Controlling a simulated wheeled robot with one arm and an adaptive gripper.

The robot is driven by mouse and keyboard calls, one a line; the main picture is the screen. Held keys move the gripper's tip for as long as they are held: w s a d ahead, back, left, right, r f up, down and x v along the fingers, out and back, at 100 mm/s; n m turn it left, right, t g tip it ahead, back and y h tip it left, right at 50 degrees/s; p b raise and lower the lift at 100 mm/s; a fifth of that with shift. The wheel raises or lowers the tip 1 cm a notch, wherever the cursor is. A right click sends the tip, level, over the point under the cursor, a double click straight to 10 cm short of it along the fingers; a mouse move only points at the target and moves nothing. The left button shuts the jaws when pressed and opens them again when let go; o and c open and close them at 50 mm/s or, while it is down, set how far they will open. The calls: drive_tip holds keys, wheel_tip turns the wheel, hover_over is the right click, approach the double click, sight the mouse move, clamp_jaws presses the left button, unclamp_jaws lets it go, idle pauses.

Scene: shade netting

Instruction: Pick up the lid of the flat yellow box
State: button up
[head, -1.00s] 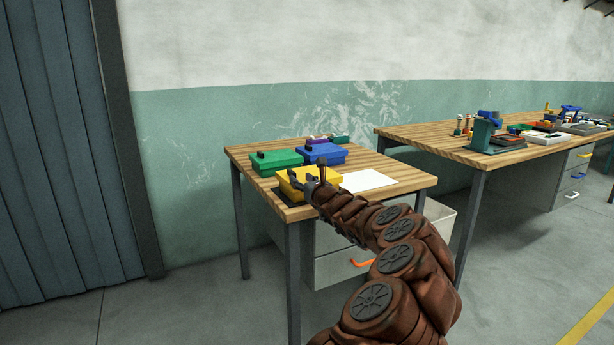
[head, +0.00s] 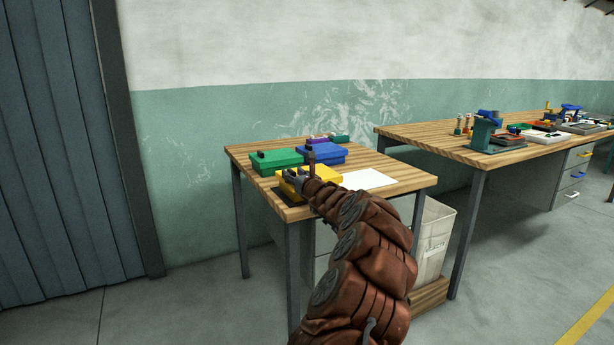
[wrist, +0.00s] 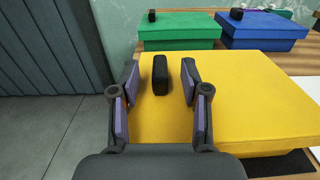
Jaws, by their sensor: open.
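The flat yellow box (head: 289,186) sits near the front left of the small wooden table, partly hidden behind my arm in the head view. In the wrist view its yellow lid (wrist: 240,95) fills the middle right, with a black upright handle (wrist: 160,75) on it. My gripper (wrist: 160,82) is open, with one finger on each side of the handle and a gap on both sides. It also shows small in the head view (head: 295,178), at the box. Whether the fingers touch the lid, I cannot tell.
A green box (head: 276,160) and a blue box (head: 321,153) with dark handles stand just behind. A white sheet (head: 368,179) lies to the right. A white bin (head: 435,240) stands beside the table. A longer bench (head: 450,148) holds several tools.

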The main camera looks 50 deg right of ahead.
clamp_jaws()
idle(0.4)
drive_tip(key=shift+r, duration=0.2)
